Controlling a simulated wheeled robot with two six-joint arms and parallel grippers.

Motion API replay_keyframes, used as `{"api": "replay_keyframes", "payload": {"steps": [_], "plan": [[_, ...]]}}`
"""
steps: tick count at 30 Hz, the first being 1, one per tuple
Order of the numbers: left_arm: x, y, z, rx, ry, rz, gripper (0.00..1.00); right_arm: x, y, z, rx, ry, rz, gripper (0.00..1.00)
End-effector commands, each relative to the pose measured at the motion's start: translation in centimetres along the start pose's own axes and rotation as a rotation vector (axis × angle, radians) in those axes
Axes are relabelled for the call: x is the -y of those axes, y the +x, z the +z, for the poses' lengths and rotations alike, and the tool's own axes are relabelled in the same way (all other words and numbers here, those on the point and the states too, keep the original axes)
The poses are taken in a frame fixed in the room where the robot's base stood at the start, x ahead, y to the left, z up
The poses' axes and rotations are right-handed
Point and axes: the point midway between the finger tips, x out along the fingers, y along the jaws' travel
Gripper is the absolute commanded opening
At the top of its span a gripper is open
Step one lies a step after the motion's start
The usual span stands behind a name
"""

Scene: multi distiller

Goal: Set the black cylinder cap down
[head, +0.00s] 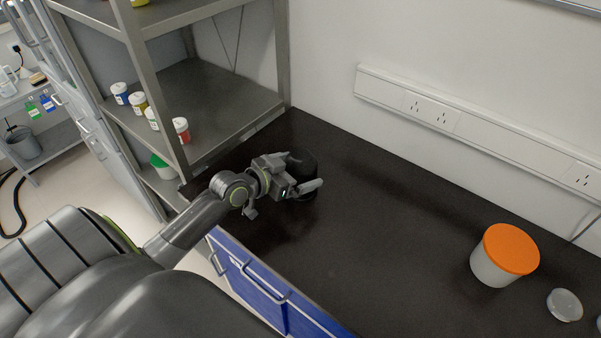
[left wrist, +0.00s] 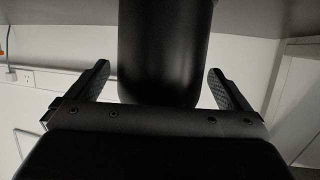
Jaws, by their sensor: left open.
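The black cylinder cap (head: 304,163) stands upright on the dark bench top (head: 350,240), near the shelf rack and the wall. My left gripper (head: 308,174) is at the cap, with one finger on its near side; the far finger is hard to make out against it. In the left wrist view the black cylinder (left wrist: 165,50) is between the two spread fingers, with a visible gap on each side. The left gripper (left wrist: 162,85) is open. My right gripper is not in view.
A white tub with an orange lid (head: 511,249) and a small clear dish (head: 565,305) are at the right of the bench. A metal shelf rack (head: 215,95) with several small jars stands left. The middle of the bench is clear.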

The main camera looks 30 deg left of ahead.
Motion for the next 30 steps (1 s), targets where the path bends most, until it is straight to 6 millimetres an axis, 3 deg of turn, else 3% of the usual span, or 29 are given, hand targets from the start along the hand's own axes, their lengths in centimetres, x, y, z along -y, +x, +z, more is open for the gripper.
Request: {"api": "replay_keyframes", "payload": {"steps": [4, 11, 27, 30], "plan": [[-0.02, 1.27, 0.0, 0.0, -0.002, 0.0, 1.0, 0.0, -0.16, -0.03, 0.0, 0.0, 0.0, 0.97], [-0.01, 1.42, 0.06, 0.001, 0.0, 0.0, 1.0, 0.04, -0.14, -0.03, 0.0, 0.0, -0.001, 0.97], [-0.01, 1.38, 0.06, 0.001, 0.0, 0.0, 0.32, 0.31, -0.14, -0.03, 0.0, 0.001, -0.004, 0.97], [-0.03, 1.38, -0.14, -0.004, 0.002, 0.0, 0.32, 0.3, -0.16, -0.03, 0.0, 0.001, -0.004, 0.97]]}}
